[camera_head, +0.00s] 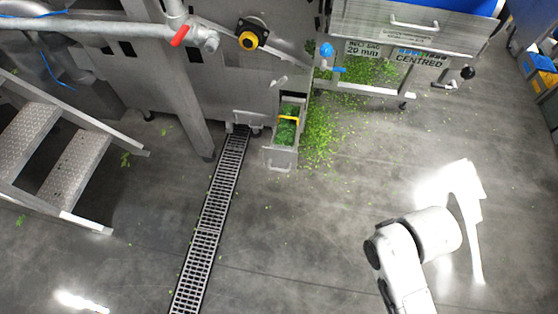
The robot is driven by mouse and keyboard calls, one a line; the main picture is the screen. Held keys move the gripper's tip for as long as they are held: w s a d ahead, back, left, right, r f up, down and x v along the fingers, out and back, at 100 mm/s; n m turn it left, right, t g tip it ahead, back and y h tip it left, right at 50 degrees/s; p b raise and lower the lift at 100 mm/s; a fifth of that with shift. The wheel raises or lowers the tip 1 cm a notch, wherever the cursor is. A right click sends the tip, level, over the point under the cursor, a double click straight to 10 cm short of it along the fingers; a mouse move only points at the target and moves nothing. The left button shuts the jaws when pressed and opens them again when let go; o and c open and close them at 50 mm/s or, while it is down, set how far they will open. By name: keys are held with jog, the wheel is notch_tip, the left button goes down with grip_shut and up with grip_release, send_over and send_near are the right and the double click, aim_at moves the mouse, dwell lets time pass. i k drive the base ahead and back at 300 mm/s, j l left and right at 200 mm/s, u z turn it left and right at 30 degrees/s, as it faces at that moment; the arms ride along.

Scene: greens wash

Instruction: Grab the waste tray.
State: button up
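The waste tray (280,160) is a narrow grey metal drawer at the foot of the big machine, near the middle of the view. It stands pulled out over the floor and holds green leaf scraps. A yellow bar (289,118) crosses its top, and a small handle (279,169) is on its front face. White links of my arm show at the lower right, well apart from the tray. My gripper is not in view, so I cannot see its state.
A slotted floor drain (214,213) runs left of the tray. Leaf scraps (320,132) lie on the floor to its right. Metal steps (75,168) stand at the left, and a drawer cabinet (405,35) is at the upper right. The floor in front of the tray is clear.

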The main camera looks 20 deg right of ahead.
aim_at(288, 120)
jog(key=i+j+z, duration=0.15)
jog(key=i, duration=0.3)
jog(key=i+j+z, duration=0.1)
jog(key=i, duration=0.4)
jog(key=i+j+z, duration=0.15)
jog(key=i+j, duration=0.15)
jog(key=i, duration=0.15)
